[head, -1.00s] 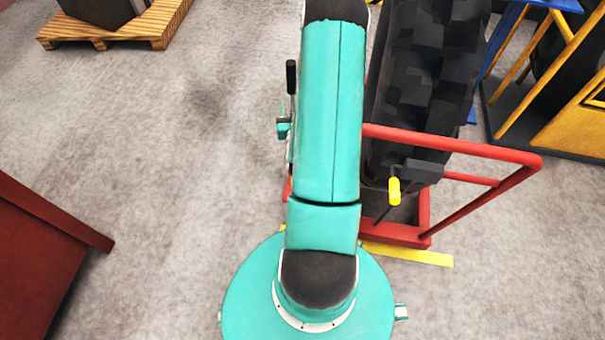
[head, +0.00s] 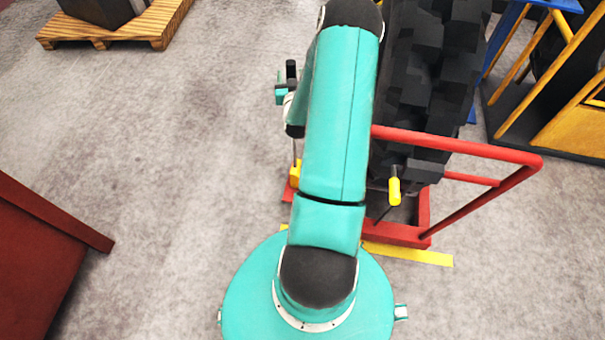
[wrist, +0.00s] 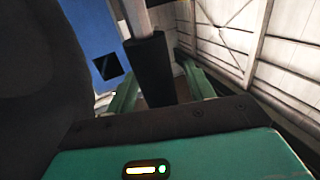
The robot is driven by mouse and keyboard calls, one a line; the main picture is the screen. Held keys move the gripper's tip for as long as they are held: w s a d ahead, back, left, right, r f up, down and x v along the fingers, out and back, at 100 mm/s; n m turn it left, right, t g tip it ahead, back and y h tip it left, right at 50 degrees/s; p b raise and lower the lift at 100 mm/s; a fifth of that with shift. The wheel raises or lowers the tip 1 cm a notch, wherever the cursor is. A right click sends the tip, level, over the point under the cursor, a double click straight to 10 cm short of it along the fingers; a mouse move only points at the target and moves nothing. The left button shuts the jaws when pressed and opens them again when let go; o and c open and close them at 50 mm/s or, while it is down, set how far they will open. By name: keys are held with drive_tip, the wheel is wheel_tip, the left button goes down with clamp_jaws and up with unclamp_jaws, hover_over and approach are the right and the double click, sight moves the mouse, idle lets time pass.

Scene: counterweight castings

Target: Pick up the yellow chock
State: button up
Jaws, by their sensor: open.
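Two small yellow things show in the head view, and I cannot tell for sure which is the chock. One yellow piece (head: 295,173) is at the left side of the red frame, partly hidden by my arm. The other is a yellow cylinder (head: 394,191) on a dark rod at the frame's front. My gripper (head: 283,88) is small and partly hidden left of my upper arm, apart from both in the picture. In the wrist view my gripper (wrist: 160,88) has its two green fingers spread, with a dark block on a grey bar showing between them. Neither yellow thing is clear there.
A red tube frame (head: 460,152) stands around a big black treaded tyre (head: 430,85). Yellow and blue racks (head: 560,90) stand at right. A wooden pallet (head: 150,32) lies at upper left and a dark red box (head: 40,250) at lower left.

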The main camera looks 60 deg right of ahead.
drive_tip(key=c, duration=1)
drive_tip(key=shift+r, duration=0.15)
drive_tip(key=shift+c, duration=0.7)
drive_tip(key=shift+r, duration=0.1)
